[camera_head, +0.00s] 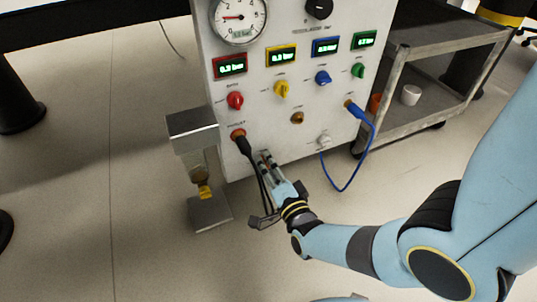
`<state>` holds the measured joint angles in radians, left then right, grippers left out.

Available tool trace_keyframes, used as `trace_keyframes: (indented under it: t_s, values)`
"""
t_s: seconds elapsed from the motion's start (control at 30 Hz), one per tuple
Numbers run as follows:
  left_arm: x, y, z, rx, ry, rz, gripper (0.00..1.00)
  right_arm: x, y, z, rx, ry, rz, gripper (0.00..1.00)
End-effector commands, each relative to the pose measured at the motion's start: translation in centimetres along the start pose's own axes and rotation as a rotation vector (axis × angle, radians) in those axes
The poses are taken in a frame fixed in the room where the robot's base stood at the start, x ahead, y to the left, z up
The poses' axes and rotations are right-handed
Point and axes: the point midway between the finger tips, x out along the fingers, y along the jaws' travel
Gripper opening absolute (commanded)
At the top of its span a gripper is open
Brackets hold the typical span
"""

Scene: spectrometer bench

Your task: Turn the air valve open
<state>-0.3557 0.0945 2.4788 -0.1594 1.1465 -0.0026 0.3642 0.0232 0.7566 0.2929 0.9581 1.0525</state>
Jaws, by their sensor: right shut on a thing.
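A white panel (305,75) carries a row of valve knobs: red (235,100), yellow (282,90), blue (323,77) and green (358,71). Which one is the air valve, I cannot tell. A black hose (246,149) hangs from an orange port (238,134) below the red knob. My right gripper (267,158) is low in front of the panel, below the knobs and beside this hose. It is shut on what seems to be the hose, but its fingers hide the grip. My left gripper is not in view.
A pressure gauge (238,17) and lit displays sit above the knobs. A blue hose (345,187) loops out at right. A metal stand (193,124) with a yellow part (205,191) stands at left. A grey cart (447,98) is at right. The left floor is open.

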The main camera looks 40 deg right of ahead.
Motion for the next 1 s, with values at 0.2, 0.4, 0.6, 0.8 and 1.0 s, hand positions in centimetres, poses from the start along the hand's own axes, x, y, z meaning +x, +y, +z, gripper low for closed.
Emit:
trace_keyframes:
  t_s: [0.2,0.4,0.6,0.8,1.0]
  values:
    - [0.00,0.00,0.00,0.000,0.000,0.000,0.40,-0.08,0.12,-0.06,0.086,0.000,0.002,0.01]
    - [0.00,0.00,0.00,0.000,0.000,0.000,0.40,-0.08,0.14,-0.06,0.120,0.000,0.002,0.01]
    - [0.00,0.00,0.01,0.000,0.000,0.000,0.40,-0.09,0.15,-0.07,0.125,0.000,0.003,0.01]
    - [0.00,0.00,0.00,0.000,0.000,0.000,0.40,-0.10,0.16,-0.08,0.124,0.000,0.003,0.01]
    - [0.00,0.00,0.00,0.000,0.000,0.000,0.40,-0.07,0.13,-0.06,0.124,0.000,0.002,0.56]
